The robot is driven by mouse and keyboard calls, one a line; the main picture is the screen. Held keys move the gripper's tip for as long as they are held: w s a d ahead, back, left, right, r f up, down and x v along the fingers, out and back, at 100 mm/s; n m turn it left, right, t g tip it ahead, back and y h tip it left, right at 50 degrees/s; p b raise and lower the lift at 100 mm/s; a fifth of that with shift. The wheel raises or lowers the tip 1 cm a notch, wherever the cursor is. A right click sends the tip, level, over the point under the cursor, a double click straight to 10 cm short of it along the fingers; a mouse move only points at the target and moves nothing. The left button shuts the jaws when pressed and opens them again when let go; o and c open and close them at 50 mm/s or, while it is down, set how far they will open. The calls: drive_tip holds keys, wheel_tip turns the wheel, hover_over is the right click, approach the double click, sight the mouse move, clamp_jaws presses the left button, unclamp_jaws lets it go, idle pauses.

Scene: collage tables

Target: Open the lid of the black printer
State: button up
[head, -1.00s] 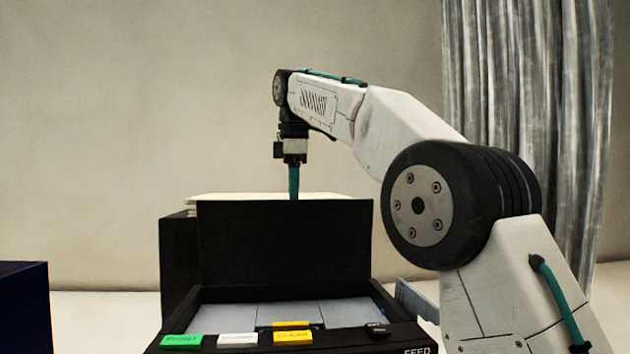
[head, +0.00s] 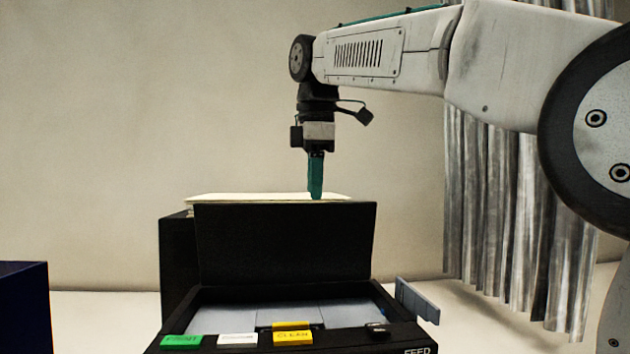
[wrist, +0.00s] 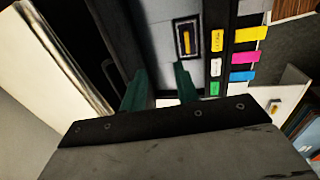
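The black printer (head: 178,265) stands in the lower middle of the head view. Its black lid (head: 285,245) stands raised, close to upright, behind the grey top panel (head: 230,316). My gripper (head: 315,197) points straight down, its teal fingertips at the lid's top edge; whether they touch it is unclear. In the wrist view the fingers of my gripper (wrist: 160,85) are spread apart with nothing seen clamped between them. Green (head: 181,341), white (head: 238,339) and yellow (head: 292,337) buttons line the printer's front.
A cream surface (head: 215,198) shows behind the lid. A grey flap (head: 417,301) sticks out at the printer's right. A dark blue box (head: 22,305) stands at the far left. The wrist view shows coloured tabs (wrist: 244,56) and a white drawer (wrist: 277,100) at the right.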

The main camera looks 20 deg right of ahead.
sight(296, 215)
drive_tip(key=shift+d, duration=0.2)
drive_tip(key=c, duration=0.5)
drive_tip(key=shift+m+t+y, duration=0.5)
drive_tip(key=shift+y, duration=0.2)
drive_tip(key=w+d+r, duration=0.2)
drive_tip(key=shift+d+r, duration=0.1)
drive_tip(key=shift+d, duration=0.3)
clamp_jaws()
wheel_tip(296, 215, up, 3)
drive_tip(key=w+a+t+y, duration=0.2)
drive_tip(key=x, duration=0.9)
drive_tip(key=shift+w+a, duration=0.3)
drive_tip(key=shift+w, duration=0.25)
drive_tip(key=shift+w, duration=0.1)
drive_tip(key=w+d, duration=0.1)
drive_tip(key=w, duration=0.6)
drive_tip(key=shift+w, duration=0.15)
drive_tip(key=shift+d, duration=0.15)
